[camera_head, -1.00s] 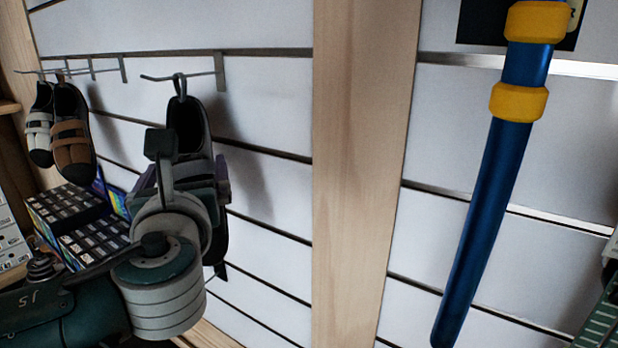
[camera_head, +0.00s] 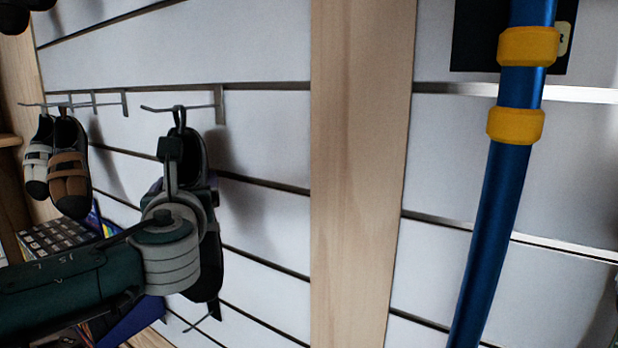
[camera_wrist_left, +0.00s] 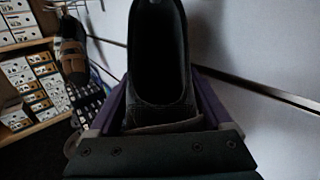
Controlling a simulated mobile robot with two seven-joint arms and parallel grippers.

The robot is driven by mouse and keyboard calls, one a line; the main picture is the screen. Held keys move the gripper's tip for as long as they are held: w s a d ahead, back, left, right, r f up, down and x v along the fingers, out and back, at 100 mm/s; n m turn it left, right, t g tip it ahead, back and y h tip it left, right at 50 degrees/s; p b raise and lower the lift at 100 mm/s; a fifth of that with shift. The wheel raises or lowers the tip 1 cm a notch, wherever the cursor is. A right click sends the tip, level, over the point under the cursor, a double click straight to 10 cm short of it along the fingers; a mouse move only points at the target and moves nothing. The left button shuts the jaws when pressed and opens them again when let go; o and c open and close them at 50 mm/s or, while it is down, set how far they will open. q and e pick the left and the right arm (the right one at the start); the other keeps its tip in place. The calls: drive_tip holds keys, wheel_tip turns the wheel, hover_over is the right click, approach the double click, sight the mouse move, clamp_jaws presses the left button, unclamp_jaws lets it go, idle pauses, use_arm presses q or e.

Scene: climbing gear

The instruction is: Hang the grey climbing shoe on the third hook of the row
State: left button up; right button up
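The grey climbing shoe (camera_head: 193,150) hangs upright, opening up, from a dark loop at its heel. The loop is at the tip end of a wall hook (camera_head: 160,109) and appears to be around its rod. My left gripper (camera_wrist_left: 165,112) is at the middle of the shoe, with purple fingers on both sides of it, and looks shut on it. The fingertips are hidden behind the shoe. In the head view my wrist hides part of the shoe's middle. In the left wrist view the shoe's dark opening (camera_wrist_left: 160,55) faces up. My right gripper is not in view.
A brown shoe (camera_head: 70,180) and a white shoe (camera_head: 37,165) hang on hooks to the left. Stacked boxes (camera_head: 45,240) stand below them. A wooden post (camera_head: 362,180) and a blue pole with yellow bands (camera_head: 500,190) are to the right. The slatted wall between is bare.

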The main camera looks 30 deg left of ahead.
sight(165, 181)
use_arm(q)
drive_tip(key=c, duration=1.1)
drive_tip(key=shift+s+r+p, duration=0.2)
drive_tip(key=shift+r+p, duration=0.5)
drive_tip(key=shift+p, duration=0.25)
drive_tip(key=shift+s, duration=0.1)
drive_tip(key=shift+s+a+r+p, duration=0.1)
drive_tip(key=shift+s+p, duration=0.55)
drive_tip(key=shift+s+a+r+p, duration=0.1)
drive_tip(key=shift+s+p, duration=0.55)
drive_tip(key=shift+s+f, duration=0.1)
drive_tip(key=shift+s, duration=0.3)
drive_tip(key=shift+p, duration=0.3)
drive_tip(key=shift+s+a+p, duration=0.1)
drive_tip(key=shift+s+p, duration=0.95)
drive_tip(key=shift+s, duration=0.65)
